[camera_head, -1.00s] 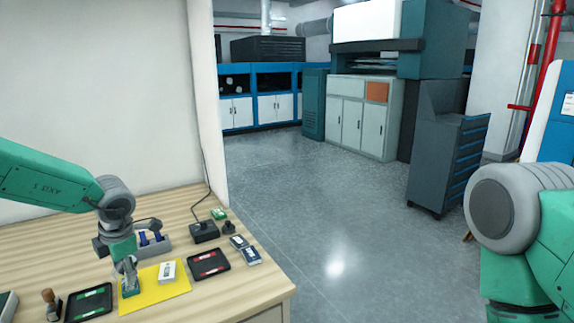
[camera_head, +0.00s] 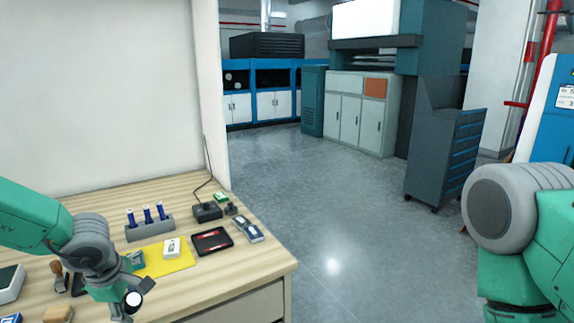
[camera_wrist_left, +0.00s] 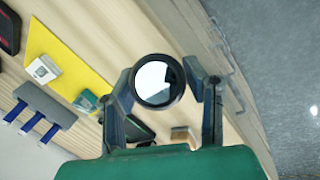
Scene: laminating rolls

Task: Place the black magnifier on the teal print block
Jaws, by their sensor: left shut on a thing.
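My left gripper (camera_head: 122,300) is shut on the black magnifier (camera_head: 133,299), a round black rim around a bright lens. It is held in front of the teal print block, apart from it. In the left wrist view the magnifier (camera_wrist_left: 158,82) sits between the two fingers of the left gripper (camera_wrist_left: 165,92). The teal print block (camera_head: 136,261) lies at the left edge of the yellow mat (camera_head: 180,264), partly behind my wrist. The block also shows in the left wrist view (camera_wrist_left: 86,100). My right gripper is out of view.
A white block (camera_head: 171,248) lies on the mat. A grey rack (camera_head: 150,232) with blue sticks stands behind it. A black tray with red (camera_head: 212,241) lies to the right. A wooden-handled stamp (camera_head: 57,269) and white block (camera_head: 10,284) lie left. The table front right is clear.

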